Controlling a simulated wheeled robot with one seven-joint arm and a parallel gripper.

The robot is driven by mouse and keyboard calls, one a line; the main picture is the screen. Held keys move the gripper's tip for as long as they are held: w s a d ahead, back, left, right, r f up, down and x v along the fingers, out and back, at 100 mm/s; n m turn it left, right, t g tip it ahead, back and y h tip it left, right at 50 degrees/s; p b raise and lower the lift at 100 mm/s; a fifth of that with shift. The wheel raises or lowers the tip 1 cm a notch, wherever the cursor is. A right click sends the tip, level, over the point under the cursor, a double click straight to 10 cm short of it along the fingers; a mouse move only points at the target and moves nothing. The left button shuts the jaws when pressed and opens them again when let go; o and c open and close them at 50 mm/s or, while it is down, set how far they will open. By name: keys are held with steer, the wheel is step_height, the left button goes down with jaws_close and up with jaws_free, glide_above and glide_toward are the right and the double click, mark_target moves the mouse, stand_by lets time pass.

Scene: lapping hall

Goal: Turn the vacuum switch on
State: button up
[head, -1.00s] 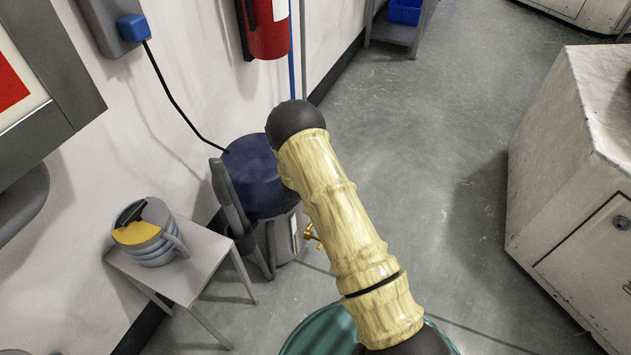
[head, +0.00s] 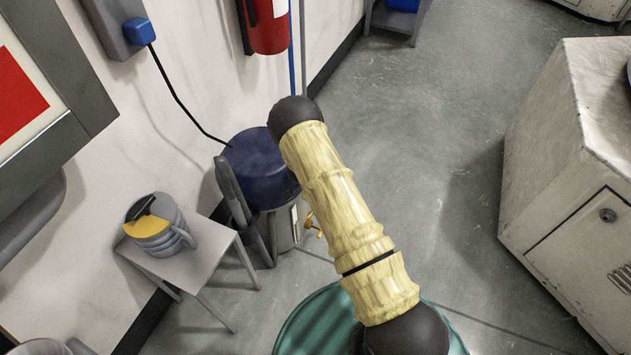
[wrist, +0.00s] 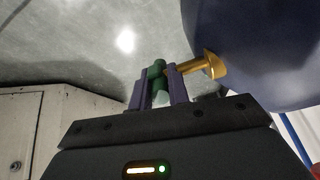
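A squat machine with a round dark-blue top (head: 258,160) stands on the floor by the wall, taken as the vacuum. A small brass fitting (head: 314,227) sticks out low on its side. In the wrist view a large dark-blue rounded body (wrist: 260,50) fills the upper right, and a brass stem with a flared end (wrist: 208,66) points left from it. My gripper (wrist: 158,85) has two purple fingers, standing apart around a slim green piece (wrist: 158,72), just left of the brass stem. Whether they press on it is unclear. In the head view my arm hides the gripper.
A grey stool (head: 205,252) with a grey-and-yellow mug-like container (head: 155,225) stands at left. A black cord (head: 178,98) hangs from a blue plug (head: 139,32). A red fire extinguisher (head: 267,25) is on the wall. A white cabinet (head: 560,170) stands at right. Floor between is clear.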

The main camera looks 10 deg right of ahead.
steer(key=o, duration=0.4)
steer(key=shift+d, duration=0.2)
steer(key=shift+o, duration=0.2)
steer(key=shift+a, duration=0.1)
steer(key=p+v, duration=0.3)
steer(key=v, duration=1.4)
steer(key=shift+p, duration=0.4)
steer(key=shift+s+r, duration=0.1)
steer(key=shift+r, duration=0.05)
